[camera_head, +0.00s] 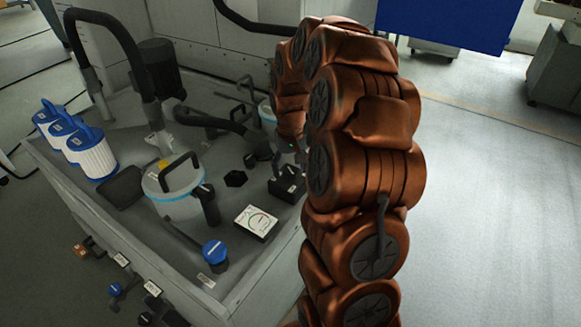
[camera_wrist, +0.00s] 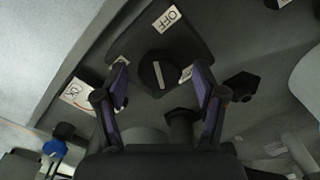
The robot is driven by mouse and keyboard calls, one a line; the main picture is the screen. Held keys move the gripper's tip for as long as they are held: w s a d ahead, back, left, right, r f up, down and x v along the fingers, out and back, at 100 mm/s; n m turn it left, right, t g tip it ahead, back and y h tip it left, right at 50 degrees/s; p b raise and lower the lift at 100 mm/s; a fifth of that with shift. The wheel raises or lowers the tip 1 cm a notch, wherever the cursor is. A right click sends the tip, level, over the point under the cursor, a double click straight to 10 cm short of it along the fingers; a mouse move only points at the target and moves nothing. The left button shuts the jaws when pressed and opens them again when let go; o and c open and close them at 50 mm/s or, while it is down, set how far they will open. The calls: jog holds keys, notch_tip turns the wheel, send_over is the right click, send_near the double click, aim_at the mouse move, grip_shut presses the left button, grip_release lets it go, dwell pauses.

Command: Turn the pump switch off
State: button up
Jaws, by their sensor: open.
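The pump switch appears to be the black box with a round black knob (camera_wrist: 158,72) in the wrist view. The knob bears a white line that runs roughly up and down the picture. A white "OFF" label (camera_wrist: 168,18) is on the box above the knob. Another pale label shows partly behind the left finger; I cannot read it. My gripper (camera_wrist: 161,78) is open, with its two purple-sided fingers on either side of the knob. In the head view a black box with white labels (camera_head: 288,184) appears to be the same switch; my arm hides most of my gripper there.
A white canister (camera_head: 172,190) with a black handle, a gauge plate (camera_head: 256,221) and a blue-capped post (camera_head: 214,253) stand close to the box. White-and-blue filter cartridges (camera_head: 90,152) and black hoses (camera_head: 100,55) are further left. Open floor (camera_head: 480,200) lies right of my arm.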

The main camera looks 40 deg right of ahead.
aim_at(290, 170)
notch_tip(290, 170, up, 12)
dwell(0.6)
jog(key=shift+a, duration=0.1)
jog(key=s+a+f+n+g, duration=0.1)
jog(key=s+a+n, duration=0.2)
jog(key=s+a, duration=1)
jog(key=s+a+f+n+g, duration=0.1)
jog(key=s+a+f, duration=0.2)
jog(key=s+a, duration=0.35)
jog(key=s+a+f+g, duration=0.1)
jog(key=s+a+f, duration=0.2)
jog(key=s, duration=0.7)
notch_tip(290, 170, up, 21)
jog(key=t+p, duration=0.1)
jog(key=p, duration=1.8)
jog(key=shift+w, duration=0.25)
